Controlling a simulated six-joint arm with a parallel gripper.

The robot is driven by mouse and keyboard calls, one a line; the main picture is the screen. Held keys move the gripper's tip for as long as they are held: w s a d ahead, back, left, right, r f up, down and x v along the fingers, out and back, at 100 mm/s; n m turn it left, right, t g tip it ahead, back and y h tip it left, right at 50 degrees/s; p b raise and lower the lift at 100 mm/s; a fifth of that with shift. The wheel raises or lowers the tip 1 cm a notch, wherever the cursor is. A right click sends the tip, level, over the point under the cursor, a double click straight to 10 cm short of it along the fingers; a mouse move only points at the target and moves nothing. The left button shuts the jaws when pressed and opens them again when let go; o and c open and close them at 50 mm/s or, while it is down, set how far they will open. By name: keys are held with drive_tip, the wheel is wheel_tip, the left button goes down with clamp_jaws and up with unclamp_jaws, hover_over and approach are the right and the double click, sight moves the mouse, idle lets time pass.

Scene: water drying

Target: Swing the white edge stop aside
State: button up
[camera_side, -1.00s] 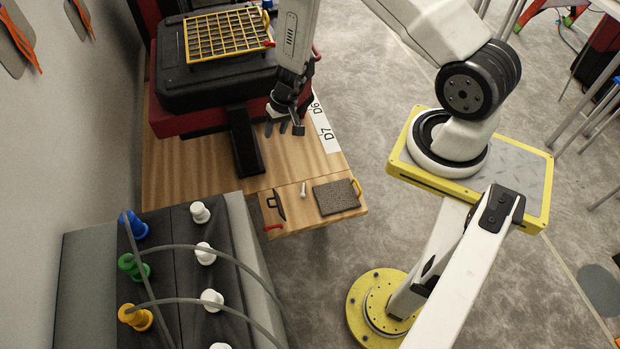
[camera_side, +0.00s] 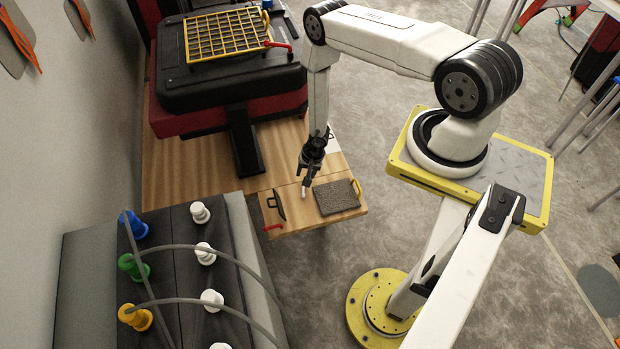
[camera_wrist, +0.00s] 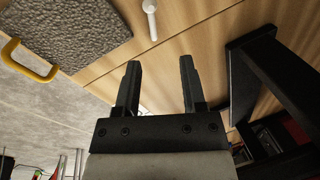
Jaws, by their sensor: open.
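The white edge stop (camera_side: 304,191) is a small white peg with a round head on the wooden tabletop, between a black handle and a grey textured pad. It also shows at the top of the wrist view (camera_wrist: 151,20), lying beyond my fingertips. My gripper (camera_side: 308,181) points down just above and behind the stop and partly covers it in the side view. In the wrist view its two black fingers (camera_wrist: 159,66) are apart with nothing between them. I cannot tell from the side view whether a finger touches the stop; in the wrist view they look apart.
The grey pad (camera_side: 334,198) with a yellow handle (camera_side: 357,187) lies right of the stop. The black handle (camera_side: 278,204) and a red lever (camera_side: 272,227) are to the left. A black post (camera_side: 246,150) stands behind, under the machine with the yellow grid (camera_side: 225,36).

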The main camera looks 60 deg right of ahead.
sight(303, 191)
drive_tip(key=shift+s+f, duration=0.4)
drive_tip(key=shift+f, duration=0.15)
drive_tip(key=shift+f, duration=0.15)
drive_tip(key=shift+x, duration=3.65)
drive_tip(key=shift+f, duration=0.1)
clamp_jaws()
